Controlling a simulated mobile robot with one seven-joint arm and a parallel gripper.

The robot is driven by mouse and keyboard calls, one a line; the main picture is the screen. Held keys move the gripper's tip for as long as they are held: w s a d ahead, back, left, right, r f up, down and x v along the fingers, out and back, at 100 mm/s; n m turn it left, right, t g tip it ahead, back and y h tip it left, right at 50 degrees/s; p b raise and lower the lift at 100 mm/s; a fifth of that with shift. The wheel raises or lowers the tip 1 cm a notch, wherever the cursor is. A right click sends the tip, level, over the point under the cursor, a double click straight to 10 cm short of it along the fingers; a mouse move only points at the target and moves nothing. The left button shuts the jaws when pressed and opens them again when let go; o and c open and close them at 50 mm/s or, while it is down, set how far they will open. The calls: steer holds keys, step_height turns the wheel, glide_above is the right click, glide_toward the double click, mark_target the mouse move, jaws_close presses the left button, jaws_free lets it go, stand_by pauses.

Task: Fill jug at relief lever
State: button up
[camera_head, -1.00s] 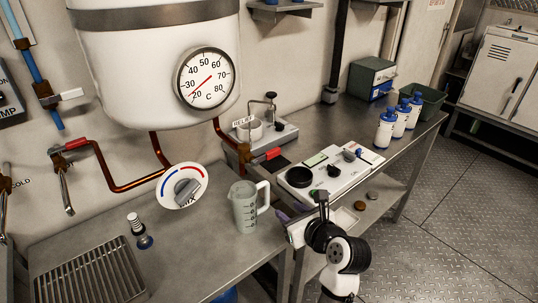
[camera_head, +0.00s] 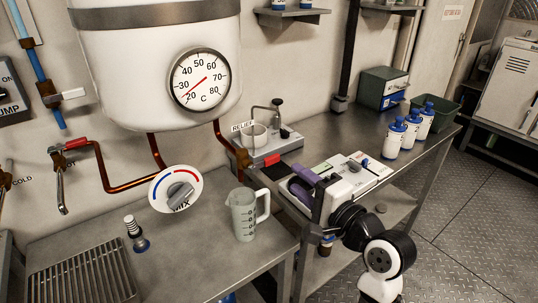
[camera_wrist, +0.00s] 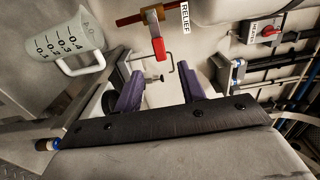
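The clear measuring jug (camera_head: 243,215) stands upright on the left metal counter, its handle to the right. It also shows at the upper left of the wrist view (camera_wrist: 68,42). The relief lever (camera_head: 272,159) has a red grip on a copper pipe, just below the RELIEF label. In the wrist view the lever (camera_wrist: 158,46) lies beyond my fingers.
The white tank with a dial gauge (camera_head: 200,79) hangs above. The mix knob (camera_head: 176,189) and a small bottle-like fitting (camera_head: 136,234) are left of the jug. The counter around the jug is clear.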

mark_target(274, 161)
steer(key=p+x, duration=0.2)
steer(key=x, duration=1)
steer(key=shift+p, duration=0.3)
jaws_close()
